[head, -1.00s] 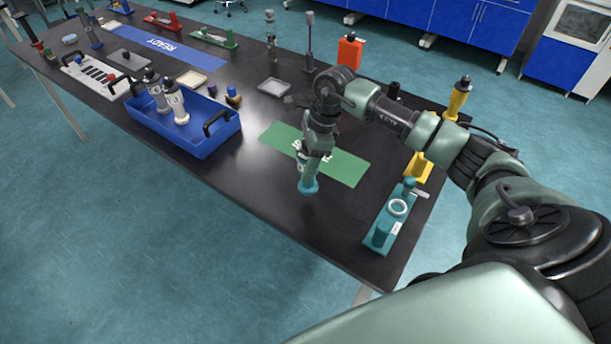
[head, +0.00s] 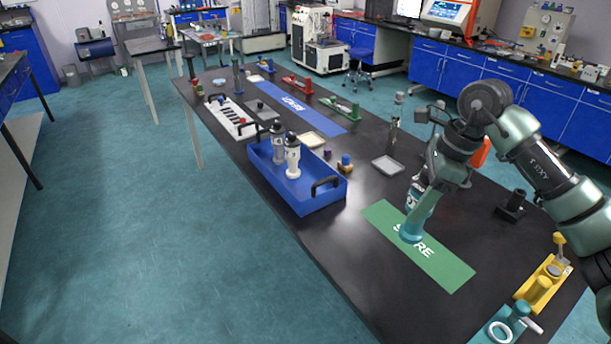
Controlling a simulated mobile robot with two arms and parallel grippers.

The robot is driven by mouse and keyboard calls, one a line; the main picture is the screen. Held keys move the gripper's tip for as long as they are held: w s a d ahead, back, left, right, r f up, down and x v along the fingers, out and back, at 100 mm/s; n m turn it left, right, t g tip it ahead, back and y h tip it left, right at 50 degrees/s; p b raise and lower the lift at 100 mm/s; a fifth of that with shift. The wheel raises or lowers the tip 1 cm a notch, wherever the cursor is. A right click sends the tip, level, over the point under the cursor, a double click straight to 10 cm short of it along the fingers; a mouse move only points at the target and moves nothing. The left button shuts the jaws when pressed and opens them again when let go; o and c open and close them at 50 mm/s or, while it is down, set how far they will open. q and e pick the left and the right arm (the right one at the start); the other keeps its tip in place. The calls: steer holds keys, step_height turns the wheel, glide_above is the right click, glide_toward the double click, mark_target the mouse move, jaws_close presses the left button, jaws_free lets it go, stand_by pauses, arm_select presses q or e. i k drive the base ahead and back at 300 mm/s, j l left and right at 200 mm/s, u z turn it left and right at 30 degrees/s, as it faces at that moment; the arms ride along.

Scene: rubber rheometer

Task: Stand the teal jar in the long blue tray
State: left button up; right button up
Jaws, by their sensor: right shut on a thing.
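The teal jar (head: 410,234) is in my right gripper (head: 424,196), above or on the green mat; I cannot tell whether it touches. Its teal base shows at the bottom, with a pale, dark-marked body above. The gripper is shut around its upper part and hides some of it. The jar looks roughly upright. The long blue tray (head: 312,204) stands to the left of the gripper, with a black handle at each end. My left gripper is out of view.
The green mat (head: 450,268) lies under the jar. A small pale dish (head: 388,165) and a small blue-topped item (head: 345,162) lie between tray and arm. A yellow stand (head: 545,275) and a teal fixture (head: 505,328) are at lower right. The tray's right end looks free.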

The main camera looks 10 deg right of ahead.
mark_target(308, 190)
steer(key=i+j, duration=0.25)
steer(key=i, duration=0.2)
steer(key=i+j, duration=0.25)
steer(key=i, duration=0.25)
steer(key=i+j, duration=0.2)
steer(key=i, duration=0.25)
